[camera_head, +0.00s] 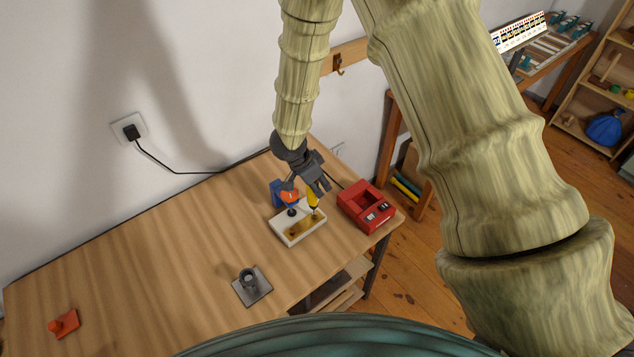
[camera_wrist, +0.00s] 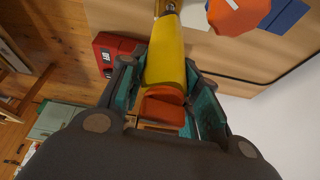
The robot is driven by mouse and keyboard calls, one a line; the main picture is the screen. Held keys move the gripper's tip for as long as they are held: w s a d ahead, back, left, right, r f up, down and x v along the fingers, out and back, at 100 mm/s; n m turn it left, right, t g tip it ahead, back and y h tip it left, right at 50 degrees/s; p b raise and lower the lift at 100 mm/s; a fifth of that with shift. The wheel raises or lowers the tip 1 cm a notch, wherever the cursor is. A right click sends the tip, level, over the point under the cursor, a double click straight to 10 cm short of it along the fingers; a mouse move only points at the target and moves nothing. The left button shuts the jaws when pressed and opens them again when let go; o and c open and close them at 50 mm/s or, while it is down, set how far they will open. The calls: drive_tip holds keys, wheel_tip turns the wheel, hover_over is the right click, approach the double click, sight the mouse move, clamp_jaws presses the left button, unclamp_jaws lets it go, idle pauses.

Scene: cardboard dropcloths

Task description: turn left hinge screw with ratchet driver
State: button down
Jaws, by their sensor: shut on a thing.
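My gripper (camera_head: 320,186) is shut on the yellow handle of the ratchet driver (camera_head: 313,201), above the right end of a brass hinge plate (camera_head: 303,225). The plate lies on a white block (camera_head: 286,234) on the table. The wrist view shows the driver's yellow handle (camera_wrist: 165,60) between both fingers, with a red end cap facing the camera and a metal shank at the far end. The driver points down at the plate; I cannot tell if its tip touches a screw. The hinge screws are too small to make out.
An orange-faced piece (camera_head: 290,197) with a blue block (camera_head: 277,191) stands just behind the white block. A red box (camera_head: 364,207) stands close to the right. A grey holder (camera_head: 252,288) and an orange bracket (camera_head: 64,324) sit forward and left. The table's left part is mostly clear.

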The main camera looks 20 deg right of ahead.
drive_tip(key=shift+s+f+m, duration=0.15)
drive_tip(key=shift+f+m, duration=0.05)
drive_tip(key=shift+m, duration=0.4)
drive_tip(key=n, duration=0.2)
drive_tip(key=n+t, duration=0.1)
drive_tip(key=n, duration=0.1)
drive_tip(key=n+y+b, duration=0.1)
drive_tip(key=n, duration=0.1)
drive_tip(key=shift+w+a+t, duration=0.1)
drive_tip(key=shift+w+t, duration=0.2)
drive_tip(key=n+t+y+b, duration=0.1)
drive_tip(key=n, duration=0.3)
drive_tip(key=shift+w+a+b, duration=0.1)
drive_tip(key=shift+w+b, duration=0.05)
drive_tip(key=shift+b, duration=0.25)
drive_tip(key=shift+w+n+y+b, duration=0.1)
drive_tip(key=shift+n+y+b, duration=0.4)
drive_tip(key=shift+n, duration=0.9)
drive_tip(key=shift+r, duration=0.1)
